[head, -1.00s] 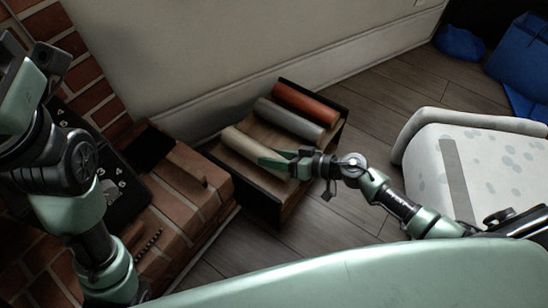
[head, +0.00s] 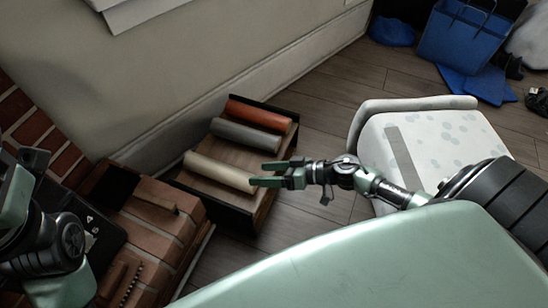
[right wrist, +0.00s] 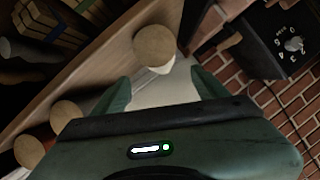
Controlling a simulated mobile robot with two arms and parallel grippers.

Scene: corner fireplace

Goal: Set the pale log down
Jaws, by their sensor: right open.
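The pale log (head: 220,171) lies in a low dark-edged wooden tray (head: 262,205), nearest of the logs to the brick hearth. My right gripper (head: 266,174) is at the log's right end with its jaws open. In the right wrist view the log's round end (right wrist: 154,45) shows just beyond the gap between the open fingers (right wrist: 163,88). The fingers do not appear closed on it. Of my left arm only links show at the left edge of the head view; its gripper is not seen.
A grey log (head: 246,135) and a red-orange log (head: 258,113) lie beside the pale one in the tray. A brick hearth (head: 165,225) is left of it. A white spotted seat (head: 440,135) stands to the right. Bare floor (head: 325,95) lies between tray and seat.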

